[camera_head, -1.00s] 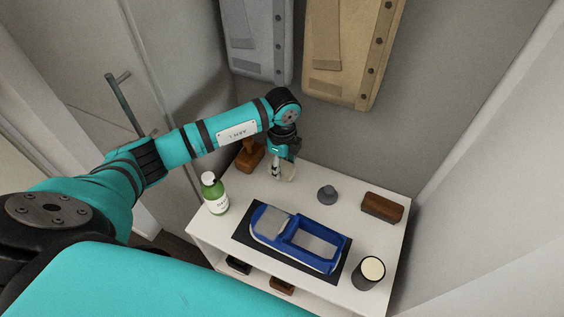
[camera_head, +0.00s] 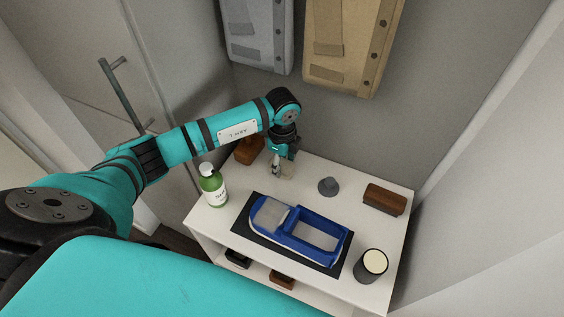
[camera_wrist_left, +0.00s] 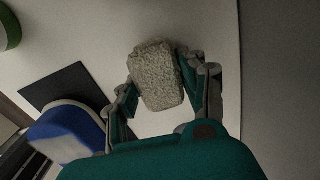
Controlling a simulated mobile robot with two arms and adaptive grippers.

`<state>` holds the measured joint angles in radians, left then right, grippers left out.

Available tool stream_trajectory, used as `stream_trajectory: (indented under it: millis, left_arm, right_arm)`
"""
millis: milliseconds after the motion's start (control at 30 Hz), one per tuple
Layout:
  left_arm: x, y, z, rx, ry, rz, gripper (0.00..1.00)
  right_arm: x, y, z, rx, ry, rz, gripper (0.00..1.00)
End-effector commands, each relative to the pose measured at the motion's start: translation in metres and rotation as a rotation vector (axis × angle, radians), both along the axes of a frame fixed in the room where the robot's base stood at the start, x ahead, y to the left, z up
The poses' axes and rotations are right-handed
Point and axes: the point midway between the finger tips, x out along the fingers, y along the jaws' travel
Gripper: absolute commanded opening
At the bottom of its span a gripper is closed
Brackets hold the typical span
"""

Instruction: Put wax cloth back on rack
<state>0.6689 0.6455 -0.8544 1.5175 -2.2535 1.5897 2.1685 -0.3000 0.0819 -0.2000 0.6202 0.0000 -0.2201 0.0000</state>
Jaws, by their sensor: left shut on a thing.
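My left gripper (camera_head: 281,168) is over the back of the white table, shut on a pale, rough-textured piece that looks like the wax cloth (camera_head: 287,172). In the left wrist view the cloth (camera_wrist_left: 157,77) is a grey-beige block between the two fingers (camera_wrist_left: 160,92). Whether it touches the tabletop is hard to tell. I cannot pick out a rack with certainty; a brown wooden object (camera_head: 248,150) stands just left of the gripper, partly hidden by my arm. My right gripper is not in view.

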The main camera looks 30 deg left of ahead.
Motion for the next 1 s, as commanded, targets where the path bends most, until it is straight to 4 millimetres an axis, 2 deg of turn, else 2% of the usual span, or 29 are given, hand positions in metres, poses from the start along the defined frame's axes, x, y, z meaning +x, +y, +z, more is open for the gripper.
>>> stream_trajectory:
  millis: [133, 167, 333, 533, 667, 1000]
  left_arm:
    - [-0.0001, -0.0001, -0.0041, 0.000, 0.000, 0.000, 0.11]
    - [0.0000, -0.0001, -0.0035, 0.000, 0.000, 0.000, 0.45]
    - [-0.0001, -0.0001, -0.0032, 0.000, 0.000, 0.000, 0.67]
    - [-0.0001, -0.0002, -0.0031, 0.000, 0.000, 0.000, 0.69]
    - [-0.0001, -0.0001, -0.0032, 0.000, 0.000, 0.000, 0.85]
    - [0.0000, -0.0001, -0.0020, 0.000, 0.000, 0.000, 0.85]
  right_arm:
    - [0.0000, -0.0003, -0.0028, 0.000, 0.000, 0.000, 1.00]
    - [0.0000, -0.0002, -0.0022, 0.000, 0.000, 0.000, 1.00]
    - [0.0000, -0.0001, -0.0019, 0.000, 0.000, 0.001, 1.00]
    - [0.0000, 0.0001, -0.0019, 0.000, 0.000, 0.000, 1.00]
    - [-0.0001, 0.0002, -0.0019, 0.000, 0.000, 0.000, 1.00]
    - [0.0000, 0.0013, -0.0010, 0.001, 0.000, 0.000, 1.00]
